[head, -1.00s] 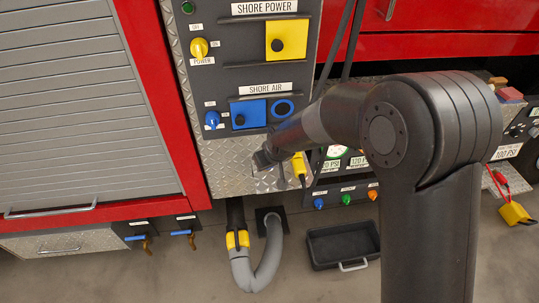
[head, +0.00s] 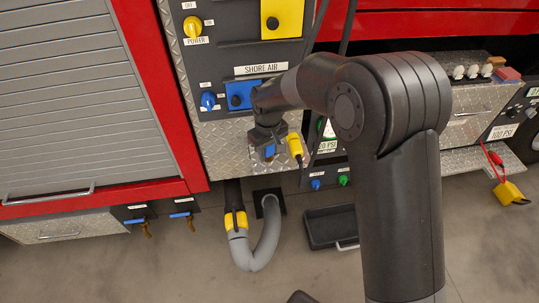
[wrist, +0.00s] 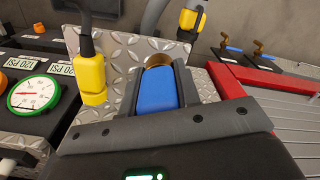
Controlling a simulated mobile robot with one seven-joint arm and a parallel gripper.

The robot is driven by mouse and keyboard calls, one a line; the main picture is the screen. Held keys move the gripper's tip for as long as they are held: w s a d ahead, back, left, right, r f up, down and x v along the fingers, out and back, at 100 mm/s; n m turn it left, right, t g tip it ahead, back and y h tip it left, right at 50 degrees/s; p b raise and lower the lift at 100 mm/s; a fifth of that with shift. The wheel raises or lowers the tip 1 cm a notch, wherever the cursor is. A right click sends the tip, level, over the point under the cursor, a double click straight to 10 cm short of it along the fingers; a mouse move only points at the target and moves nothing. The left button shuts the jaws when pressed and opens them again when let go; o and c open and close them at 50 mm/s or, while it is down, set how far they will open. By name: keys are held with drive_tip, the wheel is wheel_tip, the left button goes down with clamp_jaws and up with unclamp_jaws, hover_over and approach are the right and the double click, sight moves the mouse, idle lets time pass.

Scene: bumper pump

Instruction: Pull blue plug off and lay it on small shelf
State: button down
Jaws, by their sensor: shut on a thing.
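My gripper (wrist: 156,98) is shut on the blue plug (wrist: 155,88), which has a brass end (wrist: 158,62). In the head view the blue plug (head: 270,151) shows as a small blue patch below my wrist, pulled clear of the SHORE AIR panel. The small diamond-plate shelf (head: 230,162) lies below that panel; it also shows beneath the plug in the wrist view (wrist: 122,48). The plug is over or at the shelf; I cannot tell whether it touches. The blue socket plate (head: 240,95) is partly behind my arm.
A yellow plug (head: 295,146) on a black cord is close to the right of my gripper. A grey hose (head: 268,240) with a yellow collar is below. A black tray (head: 328,227) is on the floor. A red-edged shutter (head: 60,100) fills the left.

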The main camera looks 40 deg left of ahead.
drive_tip(key=w+a, duration=0.1)
drive_tip(key=w+a+f, duration=0.1)
drive_tip(key=w+a, duration=0.2)
drive_tip(key=shift+w+a+f, duration=0.15)
drive_tip(key=shift+f, duration=0.25)
drive_tip(key=shift+w+a+f, duration=0.2)
drive_tip(key=shift+f, duration=1.6)
drive_tip(key=c, duration=1)
unclamp_jaws()
wheel_tip(320, 180, up, 11)
